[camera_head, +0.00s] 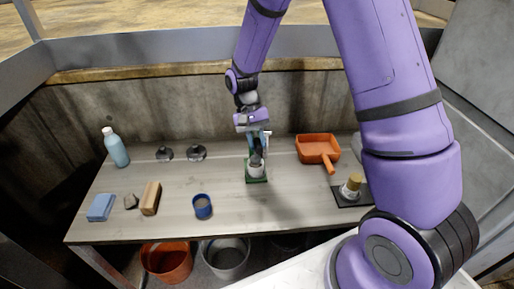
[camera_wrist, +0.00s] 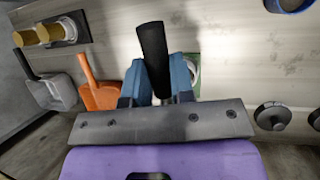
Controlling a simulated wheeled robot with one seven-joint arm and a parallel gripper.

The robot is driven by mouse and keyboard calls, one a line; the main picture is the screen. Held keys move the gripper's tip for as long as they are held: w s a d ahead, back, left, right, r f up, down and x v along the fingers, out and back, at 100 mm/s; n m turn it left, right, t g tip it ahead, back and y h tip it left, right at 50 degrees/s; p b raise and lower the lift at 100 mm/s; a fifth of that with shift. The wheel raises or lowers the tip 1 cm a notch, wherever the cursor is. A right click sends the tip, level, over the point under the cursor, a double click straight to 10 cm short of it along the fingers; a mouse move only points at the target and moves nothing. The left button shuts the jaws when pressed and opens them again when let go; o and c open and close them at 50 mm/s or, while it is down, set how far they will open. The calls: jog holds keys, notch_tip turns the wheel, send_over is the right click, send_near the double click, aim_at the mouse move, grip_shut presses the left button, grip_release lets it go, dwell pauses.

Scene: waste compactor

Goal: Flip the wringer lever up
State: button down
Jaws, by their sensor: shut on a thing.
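The wringer lever shows in the wrist view as a black bar-like handle (camera_wrist: 153,55), tilted slightly. It stands between the blue fingers of my gripper (camera_wrist: 158,85), which is shut on it. In the head view my gripper (camera_head: 258,150) is over the white round part (camera_head: 256,172) of a device on a green base (camera_head: 257,180), at the middle of the table. The green base shows partly in the wrist view (camera_wrist: 195,60), behind the right finger. In the head view the gripper hides most of the lever.
An orange dustpan (camera_head: 318,149) lies right of the device, and a yellow-topped item on a black plate (camera_head: 345,197) is further right. A blue cup (camera_head: 202,206) and two dark discs (camera_head: 197,152) are left. The table in front of the device is clear.

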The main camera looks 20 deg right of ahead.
jog(key=shift+w+r+g, duration=0.15)
jog(key=shift+r+g, duration=0.25)
jog(key=shift+r, duration=0.1)
jog(key=c, duration=1)
grip_release()
jog(key=shift+o, duration=0.2)
jog(key=v, duration=1)
jog(key=shift+w+r, duration=0.25)
jog(key=shift+r, duration=0.05)
jog(key=shift+d, duration=0.15)
